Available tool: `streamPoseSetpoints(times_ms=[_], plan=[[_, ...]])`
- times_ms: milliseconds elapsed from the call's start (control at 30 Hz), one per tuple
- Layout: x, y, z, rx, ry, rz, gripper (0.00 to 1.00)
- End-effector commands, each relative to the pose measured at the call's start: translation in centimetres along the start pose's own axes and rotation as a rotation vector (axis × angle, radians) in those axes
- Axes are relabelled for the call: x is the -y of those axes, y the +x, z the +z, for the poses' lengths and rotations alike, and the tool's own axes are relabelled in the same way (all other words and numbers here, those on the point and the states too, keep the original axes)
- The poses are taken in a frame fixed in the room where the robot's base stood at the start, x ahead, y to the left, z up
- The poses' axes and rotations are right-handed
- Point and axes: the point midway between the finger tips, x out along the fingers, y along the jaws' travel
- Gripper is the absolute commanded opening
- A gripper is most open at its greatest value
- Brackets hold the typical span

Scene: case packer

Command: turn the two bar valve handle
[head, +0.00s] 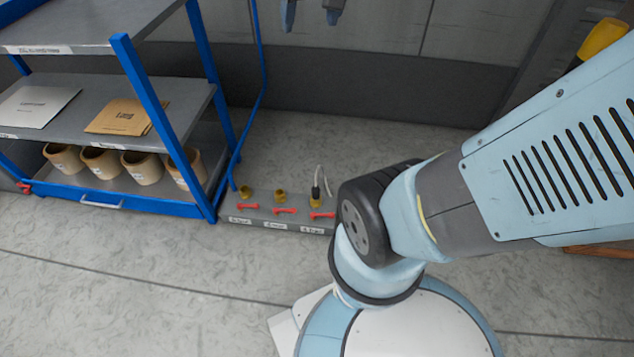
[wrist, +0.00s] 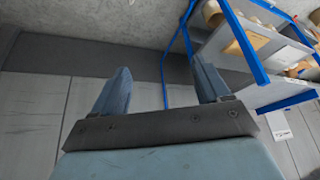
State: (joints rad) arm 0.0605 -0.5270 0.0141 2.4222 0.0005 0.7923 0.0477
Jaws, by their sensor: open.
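A low grey manifold (head: 265,216) stands on the floor right of the blue rack. It carries a row of three red handles: a left one (head: 247,206), a middle one (head: 285,210) and a right one (head: 322,215). Each has a small white label in front, too small to read surely, so I cannot tell which is two bar. My gripper (head: 311,14) is at the top edge of the head view, well apart from the handles. In the wrist view my gripper (wrist: 161,78) has its two blue fingers wide apart with nothing between them. No handle shows there.
Brass fittings (head: 279,196) stand behind the handles, the right one with a hose (head: 327,180). The blue rack (head: 165,118) at left holds papers and several beige pots (head: 142,168); it also shows in the wrist view (wrist: 246,48). Floor before the manifold is clear.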

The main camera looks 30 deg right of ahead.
Motion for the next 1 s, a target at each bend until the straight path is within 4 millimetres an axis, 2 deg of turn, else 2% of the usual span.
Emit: streamPoseSetpoints(times_ms=[200,500,700,1000], plan=[[-0.9,4.8,-4.7,0.034,0.067,0.018,0.76],[-3.1,12.7,-9.8,0.071,0.164,0.035,0.76],[-4.8,18.7,-12.2,0.095,0.228,0.042,0.76],[-8.0,28.9,-13.9,0.131,0.333,0.050,0.76]])
